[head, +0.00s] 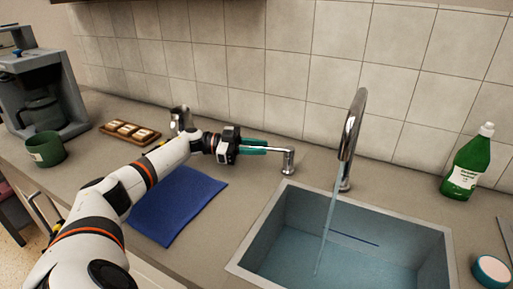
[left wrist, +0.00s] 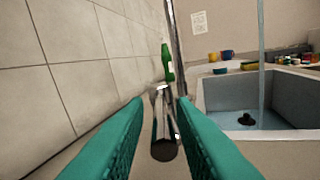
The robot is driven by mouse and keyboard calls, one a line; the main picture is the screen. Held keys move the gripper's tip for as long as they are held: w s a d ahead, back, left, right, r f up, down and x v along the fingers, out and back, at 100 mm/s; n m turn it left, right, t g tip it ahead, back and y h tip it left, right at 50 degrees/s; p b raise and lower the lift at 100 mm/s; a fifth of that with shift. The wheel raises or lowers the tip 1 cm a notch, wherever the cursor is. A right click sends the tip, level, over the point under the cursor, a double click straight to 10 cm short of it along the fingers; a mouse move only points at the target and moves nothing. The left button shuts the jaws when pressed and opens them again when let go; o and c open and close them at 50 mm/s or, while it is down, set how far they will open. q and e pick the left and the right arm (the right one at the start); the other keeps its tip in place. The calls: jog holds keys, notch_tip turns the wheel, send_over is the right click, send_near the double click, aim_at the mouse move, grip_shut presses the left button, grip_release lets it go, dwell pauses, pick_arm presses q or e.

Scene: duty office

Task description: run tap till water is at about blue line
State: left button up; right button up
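My left gripper (head: 267,147) has its teal fingers spread, with the chrome tap lever (head: 289,158) just beyond their tips. In the left wrist view the lever (left wrist: 163,140) shows between the fingers, with a gap on each side. The tall curved chrome tap (head: 350,130) runs a thin water stream (head: 328,220) into the sink (head: 240,268). A dark blue line (head: 354,238) marks the sink's far inner wall. The bluish water surface is hard to make out, so its height against the line is unclear. A black plug (left wrist: 246,119) sits on the sink floor. My right gripper is out of view.
A blue cloth (head: 180,205) lies under my left arm. A green bottle (head: 467,165) and a round teal-rimmed item (head: 491,270) stand right of the sink. A green mug (head: 46,149), wooden tray (head: 130,132) and coffee machine (head: 45,95) are at left. A tiled wall closes the back.

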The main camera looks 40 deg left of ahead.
pick_arm(q)
jog(key=shift+o, duration=0.6)
jog(key=b+v, duration=0.2)
jog(key=v, duration=0.9)
jog(key=shift+f+b, duration=0.1)
jog(key=shift+b, duration=0.25)
jog(key=shift+s+a, duration=0.3)
jog(key=shift+a, duration=0.15)
dwell(5.5)
